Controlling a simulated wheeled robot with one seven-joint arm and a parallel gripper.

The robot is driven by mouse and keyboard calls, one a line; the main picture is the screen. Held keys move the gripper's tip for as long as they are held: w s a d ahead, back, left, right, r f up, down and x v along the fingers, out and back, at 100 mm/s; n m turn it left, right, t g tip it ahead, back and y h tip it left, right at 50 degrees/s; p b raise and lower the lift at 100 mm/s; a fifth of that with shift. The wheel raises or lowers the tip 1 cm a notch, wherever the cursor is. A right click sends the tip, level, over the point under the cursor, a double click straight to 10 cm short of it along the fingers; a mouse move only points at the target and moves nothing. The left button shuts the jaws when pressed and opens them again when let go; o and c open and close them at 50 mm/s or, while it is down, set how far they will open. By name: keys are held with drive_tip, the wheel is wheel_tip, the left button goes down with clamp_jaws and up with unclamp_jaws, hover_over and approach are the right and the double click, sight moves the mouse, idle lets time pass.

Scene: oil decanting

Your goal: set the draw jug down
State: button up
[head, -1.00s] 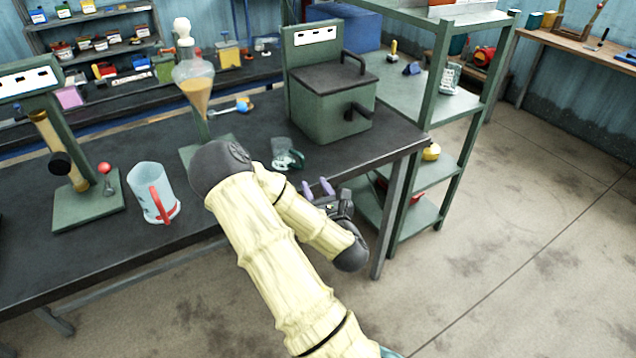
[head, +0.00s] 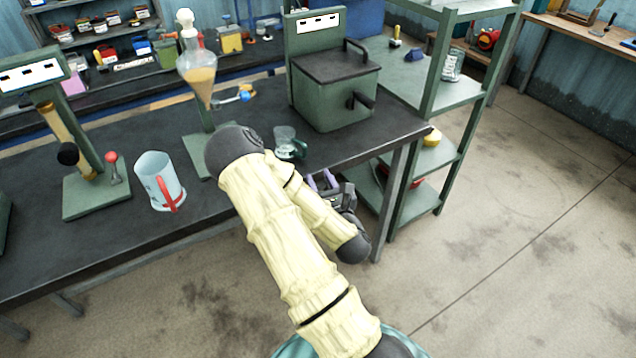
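A small clear jug with a dark green handle (head: 287,142) stands upright on the dark workbench (head: 240,175), in front of the green box machine. A larger clear jug with a red handle (head: 158,180) stands upright farther left on the bench. I cannot tell by looks which is the draw jug. My gripper (head: 322,180) is at the bench's front edge, just below and right of the green-handled jug in the picture. Its two purple fingers show a gap with nothing seen between them. The gripper appears apart from both jugs. My arm hides part of the bench.
A glass funnel of amber liquid (head: 199,75) hangs on a green stand behind my arm. The green box machine (head: 335,90) stands at the bench's right end. A green press stand (head: 95,190) is at left. A green shelf rack (head: 445,95) stands right of the bench.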

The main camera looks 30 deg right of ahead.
drive_tip(key=s+a+r+m+g+y, duration=0.15)
drive_tip(key=s+a+m+g, duration=0.65)
drive_tip(key=m, duration=0.9)
drive_tip(key=s+a+r+m+g+y, duration=0.15)
drive_tip(key=s+a+m+g, duration=0.6)
drive_tip(key=m, duration=0.95)
drive_tip(key=w+p+v, duration=0.2)
drive_tip(key=p+v, duration=0.6)
drive_tip(key=shift+a+r, duration=0.3)
drive_tip(key=shift+r, duration=0.25)
